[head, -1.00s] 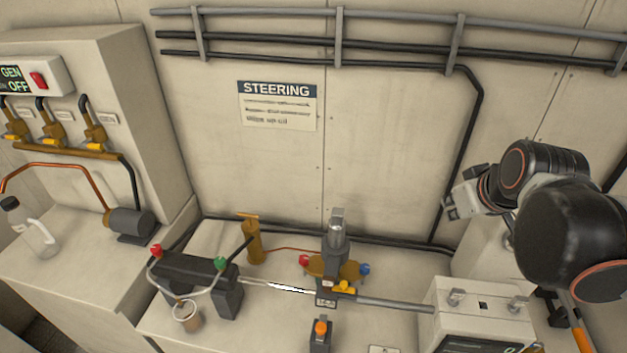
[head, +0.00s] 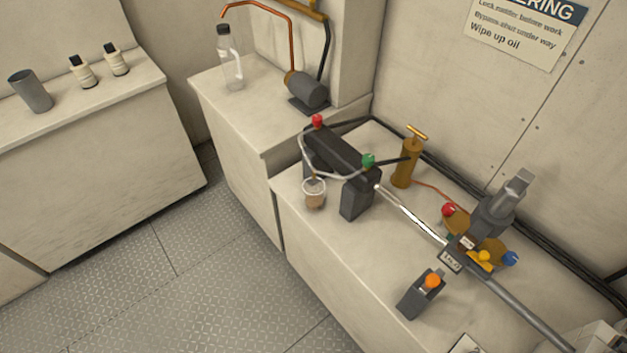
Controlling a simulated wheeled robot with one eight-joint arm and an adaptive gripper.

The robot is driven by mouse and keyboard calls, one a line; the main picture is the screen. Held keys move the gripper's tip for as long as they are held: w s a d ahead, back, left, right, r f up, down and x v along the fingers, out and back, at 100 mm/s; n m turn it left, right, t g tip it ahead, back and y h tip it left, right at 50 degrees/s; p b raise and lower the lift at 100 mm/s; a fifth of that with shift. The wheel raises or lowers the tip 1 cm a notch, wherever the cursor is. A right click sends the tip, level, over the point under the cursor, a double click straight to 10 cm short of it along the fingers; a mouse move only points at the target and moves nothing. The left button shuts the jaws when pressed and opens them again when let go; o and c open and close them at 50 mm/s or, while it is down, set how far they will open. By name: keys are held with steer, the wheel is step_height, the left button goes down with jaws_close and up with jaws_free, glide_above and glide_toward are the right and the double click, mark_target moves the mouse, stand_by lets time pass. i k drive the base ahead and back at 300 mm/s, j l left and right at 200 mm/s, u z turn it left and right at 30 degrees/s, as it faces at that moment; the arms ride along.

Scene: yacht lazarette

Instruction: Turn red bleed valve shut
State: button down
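A red knob (head: 317,120) sits on the far left end of a dark cylinder block (head: 345,155) on the bench. A green knob (head: 368,160) sits on the block's near right end. A clear hose loops from this block to a small cup (head: 314,193) of brown fluid in front of it. Another red knob (head: 449,209) is on the brass fitting by the grey upright unit, with a blue knob (head: 510,258) on its other side. I cannot tell from the picture which red knob is the bleed valve. My gripper is out of view now.
A brass pump (head: 406,160) stands behind the block. A lever box with an orange knob (head: 432,281) is at the bench front. A clear bottle (head: 230,58) stands on the counter beyond. The patterned floor (head: 190,270) at left is clear.

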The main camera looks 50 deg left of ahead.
mark_target(316, 119)
steer(key=u, duration=1.45)
